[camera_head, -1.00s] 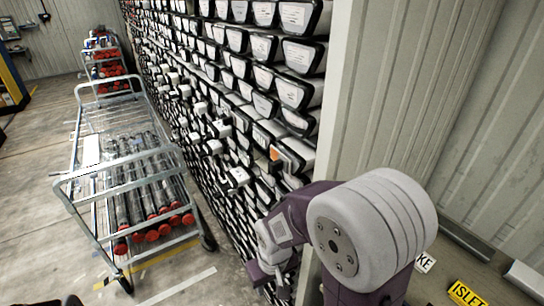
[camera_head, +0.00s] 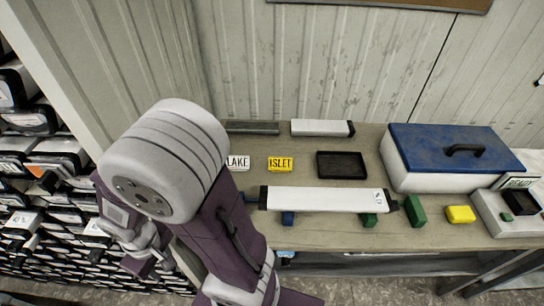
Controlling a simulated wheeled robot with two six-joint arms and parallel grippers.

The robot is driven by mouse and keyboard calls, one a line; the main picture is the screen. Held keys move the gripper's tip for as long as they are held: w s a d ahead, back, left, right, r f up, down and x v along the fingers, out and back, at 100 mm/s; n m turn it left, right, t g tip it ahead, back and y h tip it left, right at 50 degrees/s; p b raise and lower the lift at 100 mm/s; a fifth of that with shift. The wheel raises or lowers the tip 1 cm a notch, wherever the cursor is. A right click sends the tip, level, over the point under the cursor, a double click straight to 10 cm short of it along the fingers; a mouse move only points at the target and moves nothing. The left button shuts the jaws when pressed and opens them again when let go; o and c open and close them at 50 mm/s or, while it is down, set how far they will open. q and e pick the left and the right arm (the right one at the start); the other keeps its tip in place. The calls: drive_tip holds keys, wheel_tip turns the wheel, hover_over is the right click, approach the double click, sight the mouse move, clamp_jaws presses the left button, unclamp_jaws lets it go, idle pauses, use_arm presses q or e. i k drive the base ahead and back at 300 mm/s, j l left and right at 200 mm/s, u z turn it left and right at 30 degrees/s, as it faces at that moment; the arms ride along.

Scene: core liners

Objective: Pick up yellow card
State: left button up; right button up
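The yellow card (camera_head: 281,164), lettered ISLET, lies on the workbench (camera_head: 330,238), just right of a white card (camera_head: 237,162) lettered LAKE. My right arm comes up from the bottom and bends over at the left of the view. My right gripper (camera_head: 148,262) hangs at the lower left, in front of the racks and well away from the yellow card. Its fingertips are small and partly hidden, so I cannot tell how far apart they are. My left gripper is not in view.
A black tray (camera_head: 342,165) lies right of the card. A long white core liner (camera_head: 320,199) rests on green and blue supports in front. A blue-lidded box (camera_head: 450,150), a yellow block (camera_head: 460,214) and a grey device (camera_head: 508,215) stand right. Racks (camera_head: 45,160) are at left.

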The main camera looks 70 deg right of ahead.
sight(277, 164)
drive_tip(key=z, duration=2.65)
drive_tip(key=i+l+u, duration=0.15)
drive_tip(key=u, duration=0.3)
drive_tip(key=l+u, duration=0.35)
drive_tip(key=u, duration=0.15)
drive_tip(key=i+l+u, duration=0.1)
drive_tip(key=l+u, duration=0.55)
drive_tip(key=u, duration=0.3)
